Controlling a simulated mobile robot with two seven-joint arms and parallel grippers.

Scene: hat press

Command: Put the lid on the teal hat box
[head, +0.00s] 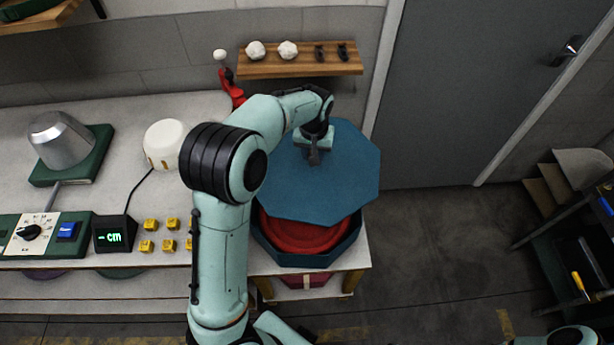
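The teal hat box (316,258) stands on the right end of the bench, with a red hat (300,236) showing inside its front part. The flat, eight-sided blue-teal lid (345,180) is over the back of the box, offset towards the back and right, so the front of the box is uncovered. My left gripper (314,157) points down at the middle of the lid and appears shut on its grip, which the fingers mostly hide. Whether the lid touches the box rim is hard to tell. My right gripper is out of view.
On the bench are a metal hat form on a green base (62,142), a white round object (165,143), a small display (114,235) and several yellow blocks (172,224). A wooden wall shelf (300,66) is behind the lid.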

